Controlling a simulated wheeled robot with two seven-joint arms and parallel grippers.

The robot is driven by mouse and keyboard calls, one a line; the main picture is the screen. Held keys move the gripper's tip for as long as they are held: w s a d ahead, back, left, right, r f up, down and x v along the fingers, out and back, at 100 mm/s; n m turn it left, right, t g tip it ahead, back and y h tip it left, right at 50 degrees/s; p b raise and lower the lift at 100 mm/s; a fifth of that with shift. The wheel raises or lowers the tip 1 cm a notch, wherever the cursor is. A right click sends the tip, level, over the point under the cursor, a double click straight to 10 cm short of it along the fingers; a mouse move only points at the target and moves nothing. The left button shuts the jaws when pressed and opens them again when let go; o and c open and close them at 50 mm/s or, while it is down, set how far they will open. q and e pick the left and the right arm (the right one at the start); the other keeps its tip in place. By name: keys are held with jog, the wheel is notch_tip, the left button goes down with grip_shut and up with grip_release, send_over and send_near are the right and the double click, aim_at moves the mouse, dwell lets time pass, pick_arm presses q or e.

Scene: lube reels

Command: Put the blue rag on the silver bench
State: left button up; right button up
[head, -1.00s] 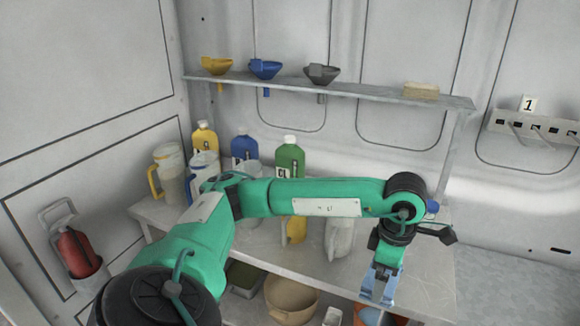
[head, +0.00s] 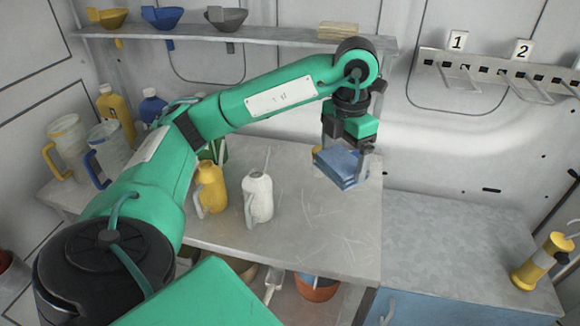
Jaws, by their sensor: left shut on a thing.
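The blue rag (head: 338,171), a folded block of cloth, is held in my left gripper (head: 344,152), which is shut on it with the fingers pointing down. The rag is at the right end of the silver bench (head: 300,225), over its scratched metal top. I cannot tell whether its underside touches the top or hangs just above it. My right gripper is not in view.
A yellow jug (head: 209,188) and a white jug (head: 258,199) stand left of the rag. Bottles and pitchers stand further left. A shelf (head: 290,38) with funnels runs above. A lower grey counter (head: 450,235) holds a yellow pump (head: 540,262). The bench's front right is clear.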

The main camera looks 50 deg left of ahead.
aim_at(343, 160)
pick_arm(q)
notch_tip(343, 160, down, 3)
notch_tip(343, 160, down, 12)
jog(key=shift+f+p, duration=0.1)
jog(key=shift+p, duration=0.7)
jog(key=shift+f, duration=0.5)
notch_tip(343, 160, down, 3)
jog(key=shift+f+p, duration=0.2)
jog(key=shift+p, duration=0.25)
jog(key=shift+f, duration=0.25)
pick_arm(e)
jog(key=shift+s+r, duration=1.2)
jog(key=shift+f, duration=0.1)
